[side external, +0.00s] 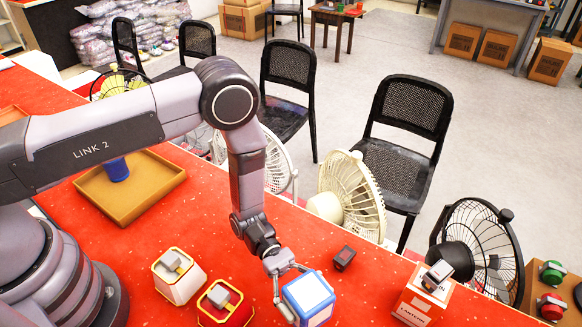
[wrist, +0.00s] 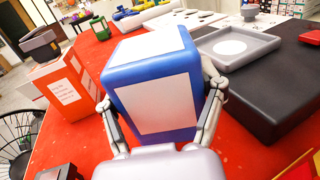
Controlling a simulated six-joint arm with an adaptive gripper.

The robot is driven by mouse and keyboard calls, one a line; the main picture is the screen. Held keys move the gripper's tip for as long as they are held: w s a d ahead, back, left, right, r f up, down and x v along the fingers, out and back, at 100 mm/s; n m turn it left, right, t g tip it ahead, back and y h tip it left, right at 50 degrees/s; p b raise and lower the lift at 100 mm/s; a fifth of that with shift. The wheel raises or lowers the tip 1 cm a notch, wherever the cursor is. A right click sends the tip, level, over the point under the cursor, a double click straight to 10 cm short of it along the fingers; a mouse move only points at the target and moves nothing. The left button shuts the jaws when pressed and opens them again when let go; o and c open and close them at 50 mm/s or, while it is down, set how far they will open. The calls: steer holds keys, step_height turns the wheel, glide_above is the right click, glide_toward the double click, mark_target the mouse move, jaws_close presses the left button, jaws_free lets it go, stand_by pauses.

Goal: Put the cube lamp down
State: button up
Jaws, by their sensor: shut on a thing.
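The cube lamp (side external: 308,298) is a blue-edged cube with white panels, near the front edge of the side view, over the red table (side external: 225,240). My gripper (side external: 293,284) is shut on it, with a finger on each of two opposite sides. In the wrist view the cube lamp (wrist: 155,92) fills the middle between the fingers of my gripper (wrist: 160,98). It looks slightly tilted there. Its underside is hidden, so I cannot tell whether it touches the table.
A small dark cube (side external: 344,258) lies just right of the lamp. An orange lantern box (side external: 420,300) stands farther right. White and red boxes (side external: 180,276) (side external: 222,303) stand left. In the wrist view a dark block with a grey tray (wrist: 236,46) lies right. Fans (side external: 350,195) line the table's far edge.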

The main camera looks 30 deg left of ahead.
mark_target(320, 326)
steer(key=shift+w+d+f, duration=0.1)
steer(key=shift+f, duration=0.85)
steer(key=shift+w+d+f, duration=0.1)
steer(key=shift+f, duration=0.8)
steer(key=shift+f, duration=0.15)
steer(key=o, duration=1.2)
